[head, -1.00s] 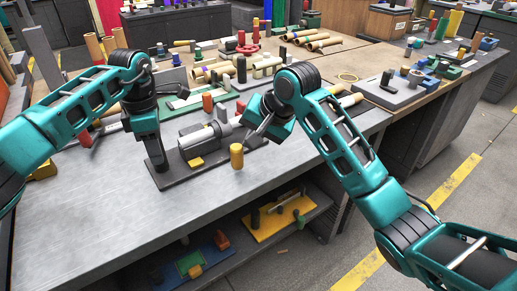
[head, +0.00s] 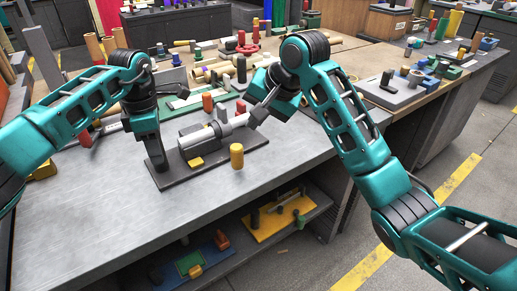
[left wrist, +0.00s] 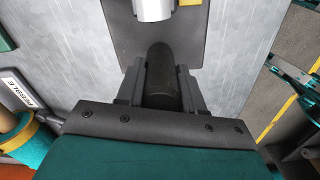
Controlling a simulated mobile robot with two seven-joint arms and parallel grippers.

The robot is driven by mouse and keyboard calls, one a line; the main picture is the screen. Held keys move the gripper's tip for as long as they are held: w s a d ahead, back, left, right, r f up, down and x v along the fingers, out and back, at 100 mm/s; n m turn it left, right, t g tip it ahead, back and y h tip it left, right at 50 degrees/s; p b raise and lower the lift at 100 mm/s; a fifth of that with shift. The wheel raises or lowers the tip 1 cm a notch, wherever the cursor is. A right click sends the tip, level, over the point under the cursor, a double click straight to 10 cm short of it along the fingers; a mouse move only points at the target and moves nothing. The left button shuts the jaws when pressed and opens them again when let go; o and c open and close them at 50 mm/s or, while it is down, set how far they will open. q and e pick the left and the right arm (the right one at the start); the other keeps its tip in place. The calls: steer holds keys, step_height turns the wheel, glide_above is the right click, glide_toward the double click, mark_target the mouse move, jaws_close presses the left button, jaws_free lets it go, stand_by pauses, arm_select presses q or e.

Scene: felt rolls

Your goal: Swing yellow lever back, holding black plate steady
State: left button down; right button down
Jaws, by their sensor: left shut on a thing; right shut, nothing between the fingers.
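The black plate (head: 177,180) lies on the grey bench and carries a grey cylinder (head: 199,141) and a small yellow block (head: 195,161). The yellow lever's upright, round handle (head: 237,156) is at the plate's front edge; its link to the plate cannot be made out. My left gripper (head: 155,150) is shut on a black post at the plate's left end; the post (left wrist: 163,80) shows between the fingers in the left wrist view. My right gripper (head: 254,118) is shut and empty, behind and right of the yellow handle, near the cylinder's right end. It is apart from the handle.
Red and dark pegs (head: 207,102) stand on a green board behind the plate. Felt rolls and more fixtures fill the bench further back. The bench top (head: 110,215) in front of the plate is clear. A lower shelf holds a yellow board (head: 270,222).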

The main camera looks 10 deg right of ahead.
arm_select(q)
jaws_free()
stand_by(0.8)
steer(key=shift+r, duration=0.1)
stand_by(0.4)
steer(key=shift+r+p, duration=1.1)
steer(key=shift+r, duration=0.3)
